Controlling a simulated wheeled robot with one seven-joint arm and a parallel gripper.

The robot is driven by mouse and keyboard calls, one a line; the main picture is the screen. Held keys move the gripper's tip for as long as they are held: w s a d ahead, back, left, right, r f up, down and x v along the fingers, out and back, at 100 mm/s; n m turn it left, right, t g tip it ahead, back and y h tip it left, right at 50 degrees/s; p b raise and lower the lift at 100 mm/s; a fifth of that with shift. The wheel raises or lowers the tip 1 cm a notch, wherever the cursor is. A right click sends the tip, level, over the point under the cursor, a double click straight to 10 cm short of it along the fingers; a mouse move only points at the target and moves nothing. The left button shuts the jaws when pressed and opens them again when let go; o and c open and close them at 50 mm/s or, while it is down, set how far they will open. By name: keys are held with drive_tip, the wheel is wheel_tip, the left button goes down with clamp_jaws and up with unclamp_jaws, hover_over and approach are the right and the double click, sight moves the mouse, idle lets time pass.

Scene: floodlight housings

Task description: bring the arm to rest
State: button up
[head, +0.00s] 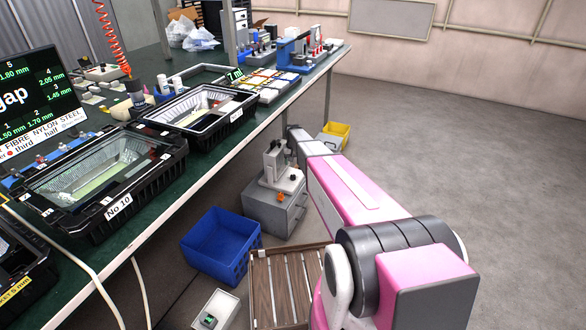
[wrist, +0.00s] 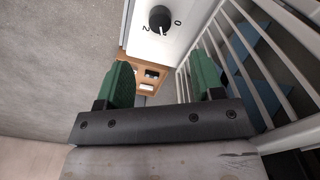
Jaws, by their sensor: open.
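My gripper (wrist: 163,88) shows in the wrist view with its two green fingers wide apart and nothing between them. Beyond the fingers are a white panel with a black knob (wrist: 160,19) and a brown wooden piece with openings (wrist: 125,75). I cannot tell whether the fingers touch anything. In the head view my pink and white arm reaches away from the lower right, beside the workbench (head: 185,165); the gripper itself is hidden there.
Black floodlight housings (head: 160,160) (head: 215,118) stand on the bench. Below are a blue crate (head: 218,245), a grey cabinet (head: 272,213), a slatted wooden crate (head: 262,290) and a yellow bin (head: 337,130). White slatted bars (wrist: 245,62) run right in the wrist view. The floor (head: 480,150) at right is clear.

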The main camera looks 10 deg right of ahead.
drive_tip(key=shift+r, duration=0.4)
drive_tip(key=s+r, duration=0.4)
drive_tip(key=s, duration=0.8)
drive_tip(key=s+r, duration=0.5)
drive_tip(key=s, duration=0.8)
drive_tip(key=s+r, duration=0.5)
drive_tip(key=s, duration=0.8)
drive_tip(key=shift+s+r+n, duration=0.25)
drive_tip(key=shift+n, duration=0.15)
drive_tip(key=shift+d, duration=0.1)
